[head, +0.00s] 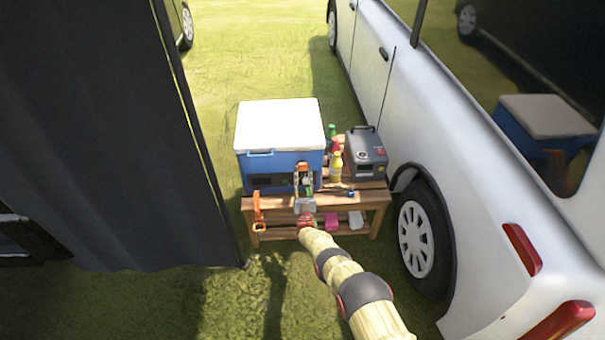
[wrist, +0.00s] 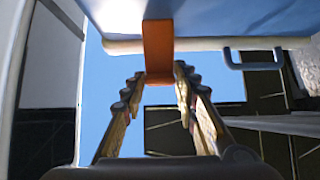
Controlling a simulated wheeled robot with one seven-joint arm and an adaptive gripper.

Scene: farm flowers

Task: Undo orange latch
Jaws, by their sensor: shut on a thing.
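The blue cooler (head: 270,165) with a white lid (head: 278,122) stands on a wooden bench. In the head view my gripper (head: 304,182) is at the cooler's front right part, and my arm hides most of the latch there. The lid looks closed.
A grey box-like device (head: 367,155), a yellow bottle (head: 336,167) and small tools stand right of the cooler on the bench (head: 377,190). An orange item (head: 258,210) hangs at the bench's left. A white car (head: 440,150) is close right; a dark curtain (head: 100,130) is left.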

